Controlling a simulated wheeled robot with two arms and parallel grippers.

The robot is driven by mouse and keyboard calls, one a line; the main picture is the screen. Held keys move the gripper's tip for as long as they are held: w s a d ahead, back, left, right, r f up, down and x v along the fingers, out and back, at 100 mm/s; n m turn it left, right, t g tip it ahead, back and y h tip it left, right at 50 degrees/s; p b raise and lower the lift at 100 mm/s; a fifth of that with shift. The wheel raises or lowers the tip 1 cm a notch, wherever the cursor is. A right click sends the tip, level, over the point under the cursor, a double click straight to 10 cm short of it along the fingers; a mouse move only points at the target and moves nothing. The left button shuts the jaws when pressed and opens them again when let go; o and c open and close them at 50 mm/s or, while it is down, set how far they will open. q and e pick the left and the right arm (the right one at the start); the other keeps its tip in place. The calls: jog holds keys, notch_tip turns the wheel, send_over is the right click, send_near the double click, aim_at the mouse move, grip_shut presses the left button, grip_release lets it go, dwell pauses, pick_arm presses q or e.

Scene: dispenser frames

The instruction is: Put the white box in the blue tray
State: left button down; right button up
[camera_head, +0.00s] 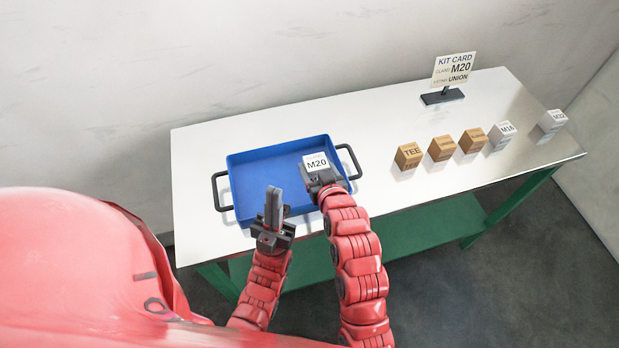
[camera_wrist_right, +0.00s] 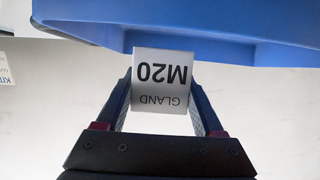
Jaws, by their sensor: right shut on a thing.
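The white box labelled GLAND M20 (camera_head: 316,162) is held between the fingers of my right gripper (camera_head: 322,178). In the right wrist view, the white box (camera_wrist_right: 160,85) is clamped between both fingers of the right gripper (camera_wrist_right: 161,92). In the head view the box appears over the right part of the blue tray (camera_head: 250,183). The blue tray (camera_wrist_right: 200,20) also fills the top of the wrist view, behind the box; the gap between them is hard to judge. My left gripper (camera_head: 274,205) is empty, its fingers together, in front of the tray.
On the white table (camera_head: 370,125), several boxes stand to the right: brown ones, including one marked TEE (camera_head: 409,155), and white ones, including M16 (camera_head: 502,135). A kit card (camera_head: 454,69) reading gland M20, union stands behind them. The tray has black side handles (camera_head: 221,193).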

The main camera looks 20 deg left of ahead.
aim_at(316, 179)
notch_tip(316, 179, down, 6)
jog(key=shift+w+r+b, duration=0.1)
jog(key=shift+r+b, duration=0.15)
jog(key=shift+b, duration=0.45)
jog(key=shift+r, duration=0.15)
jog(key=o, duration=1)
jog(key=shift+a+f, duration=0.1)
jog(key=shift+f, duration=0.15)
jog(key=o, duration=0.5)
jog(key=shift+r, duration=0.1)
jog(key=shift+c, duration=0.2)
jog(key=shift+r, duration=0.2)
jog(key=p+v, duration=0.3)
jog(key=v, duration=0.9)
jog(key=shift+f, duration=0.15)
